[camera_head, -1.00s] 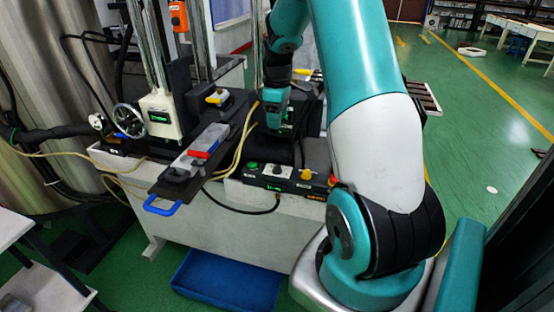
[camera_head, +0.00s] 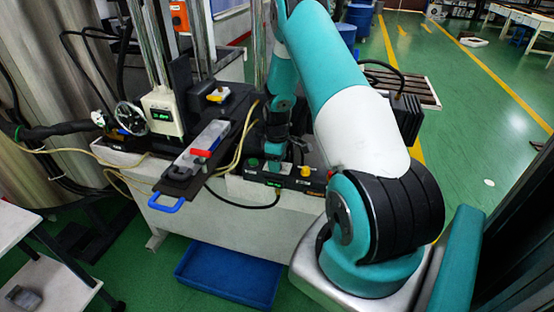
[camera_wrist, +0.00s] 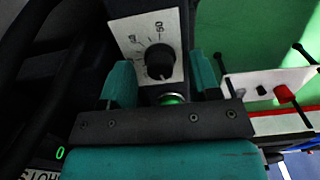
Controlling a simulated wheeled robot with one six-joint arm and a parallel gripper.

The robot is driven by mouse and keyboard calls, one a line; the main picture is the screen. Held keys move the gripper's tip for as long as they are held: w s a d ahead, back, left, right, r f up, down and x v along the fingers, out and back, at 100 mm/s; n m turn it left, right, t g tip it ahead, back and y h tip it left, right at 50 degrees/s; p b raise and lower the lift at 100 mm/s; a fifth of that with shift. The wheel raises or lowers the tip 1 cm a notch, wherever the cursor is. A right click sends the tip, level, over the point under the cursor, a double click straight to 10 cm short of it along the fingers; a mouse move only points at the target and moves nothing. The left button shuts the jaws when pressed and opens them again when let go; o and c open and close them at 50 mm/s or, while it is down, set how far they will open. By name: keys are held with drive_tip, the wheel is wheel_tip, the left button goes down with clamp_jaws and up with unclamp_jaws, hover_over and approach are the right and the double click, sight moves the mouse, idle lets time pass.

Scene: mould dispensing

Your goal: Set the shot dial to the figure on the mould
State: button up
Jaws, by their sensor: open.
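The shot dial (camera_wrist: 160,62) is a black knob on a white scale plate (camera_wrist: 176,28) in the wrist view. The scale has ticks and a figure that looks like 60 or 80 at the top. My gripper (camera_wrist: 162,80) is open, with one teal finger on each side of the lower dial area; whether either touches the knob is unclear. In the head view the gripper is largely hidden near the control box (camera_head: 262,179). The mould seems to be the grey block (camera_head: 212,134) with a red part on the dark slide (camera_head: 178,186); its figure is unreadable.
A green button (camera_wrist: 172,98) lies between my fingers. A green digit (camera_wrist: 60,155) glows at left in the wrist view. A white panel with a red knob (camera_wrist: 283,94) is at right. Yellow hoses (camera_head: 240,130) run beside the slide. A blue tray (camera_head: 230,273) lies below on the floor.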

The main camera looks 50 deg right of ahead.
drive_tip(key=shift+f, duration=0.1)
drive_tip(key=c, duration=0.9)
